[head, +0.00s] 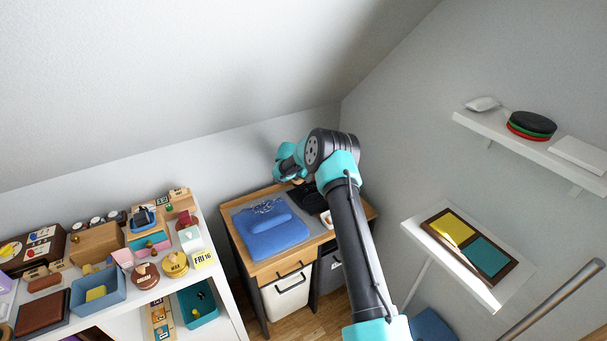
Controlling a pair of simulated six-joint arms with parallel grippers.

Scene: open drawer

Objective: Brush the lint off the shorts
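The blue shorts (278,242) lie folded on a grey mat on the wooden-topped desk (262,272). A pale, thin tangle (266,207) shows at their far edge; it is too small to tell whether it is lint. My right arm reaches in from the lower right, and its gripper (296,181) is over the far side of the desk, beyond the shorts and apart from them. Its fingers are small and partly hidden, so I cannot tell whether they hold anything. I cannot make out a brush. My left gripper is out of view.
A dark object (305,199) lies at the back of the desk, and a small white and red item (327,219) near its right side. A crowded white shelf (226,296) stands left. Wall shelves (545,152) and a tilted white board (412,232) are on the right.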

